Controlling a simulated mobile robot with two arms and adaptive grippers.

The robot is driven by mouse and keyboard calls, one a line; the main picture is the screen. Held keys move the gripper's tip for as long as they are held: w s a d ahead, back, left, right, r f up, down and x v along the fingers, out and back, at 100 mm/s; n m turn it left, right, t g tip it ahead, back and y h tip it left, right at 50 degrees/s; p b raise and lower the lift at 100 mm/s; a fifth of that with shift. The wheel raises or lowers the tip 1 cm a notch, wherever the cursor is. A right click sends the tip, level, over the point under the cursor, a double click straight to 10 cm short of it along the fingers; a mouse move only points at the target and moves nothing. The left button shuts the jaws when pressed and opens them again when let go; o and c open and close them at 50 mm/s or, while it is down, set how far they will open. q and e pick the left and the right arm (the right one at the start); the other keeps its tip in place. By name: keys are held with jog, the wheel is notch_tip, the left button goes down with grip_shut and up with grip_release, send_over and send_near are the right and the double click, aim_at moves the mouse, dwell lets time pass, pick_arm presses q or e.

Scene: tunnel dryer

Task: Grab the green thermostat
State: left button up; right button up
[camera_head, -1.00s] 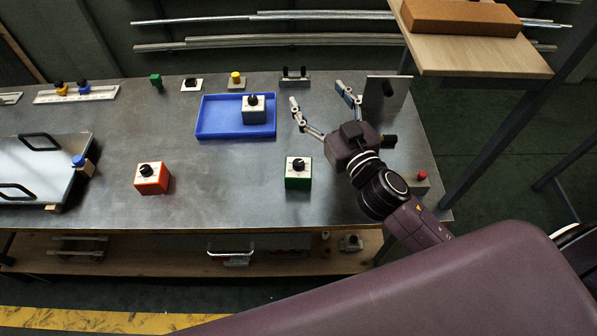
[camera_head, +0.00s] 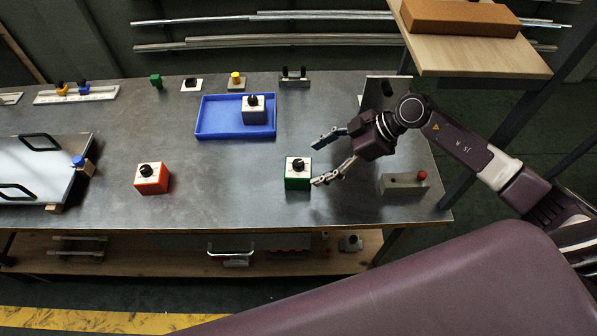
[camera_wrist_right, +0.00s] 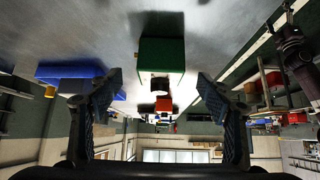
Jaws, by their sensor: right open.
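The green thermostat (camera_head: 298,182) is a small box with a green body, a white top face and a black knob. It stands on the metal table right of the middle. My right gripper (camera_head: 316,163) is open beside it, on its right, with its fingers pointing left towards the box. In the right wrist view the green thermostat (camera_wrist_right: 162,58) appears between and beyond the two open fingers (camera_wrist_right: 158,100), with nothing held. My left gripper is not in view.
A red thermostat (camera_head: 152,181) stands to the left. A blue tray (camera_head: 212,131) holding a white thermostat (camera_head: 253,112) lies behind. A grey box with a red button (camera_head: 404,184) stands right, near the arm. The table between the red and green boxes is clear.

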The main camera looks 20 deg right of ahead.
aim_at(298, 172)
jog(key=p+x, duration=0.2)
jog(key=x, duration=0.4)
jog(key=shift+a+r, duration=0.1)
jog(key=shift+a, duration=0.1)
jog(key=shift+w+a+f, duration=0.2)
jog(key=shift+a+f, duration=0.2)
jog(key=shift+f, duration=0.15)
jog(key=shift+c, duration=0.4)
jog(key=c, duration=1.3)
